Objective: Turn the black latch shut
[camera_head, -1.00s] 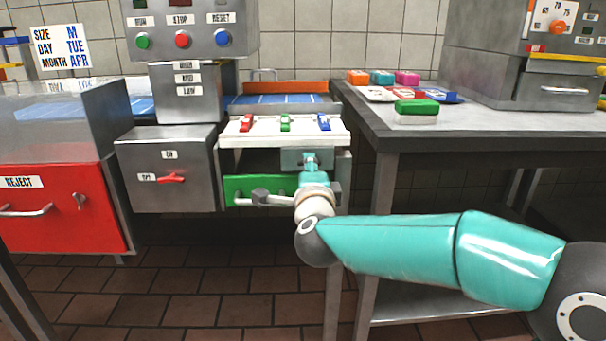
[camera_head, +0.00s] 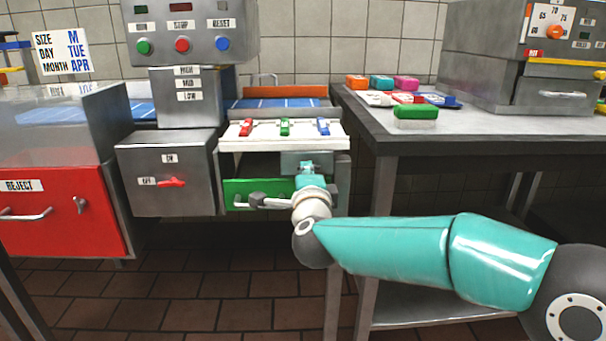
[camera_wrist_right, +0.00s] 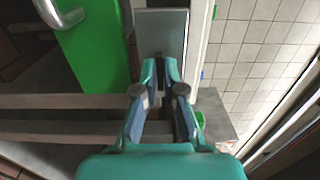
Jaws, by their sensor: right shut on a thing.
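My right gripper (camera_head: 307,168) is at the grey metal plate (camera_head: 291,160) under the white panel, to the right above the green drawer front (camera_head: 240,187). In the right wrist view, its teal fingertips (camera_wrist_right: 160,72) are close together in front of the same plate (camera_wrist_right: 162,30). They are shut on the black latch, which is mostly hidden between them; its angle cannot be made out. The green front (camera_wrist_right: 95,50) with its metal handle (camera_wrist_right: 58,14) lies to the left there. My left gripper is not in view.
The white panel (camera_head: 265,142) above holds a red, a green and a blue clip. A steel box with a red switch (camera_head: 171,183) stands to the left. A table (camera_head: 470,137) with coloured blocks stands close on the right, behind my right arm.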

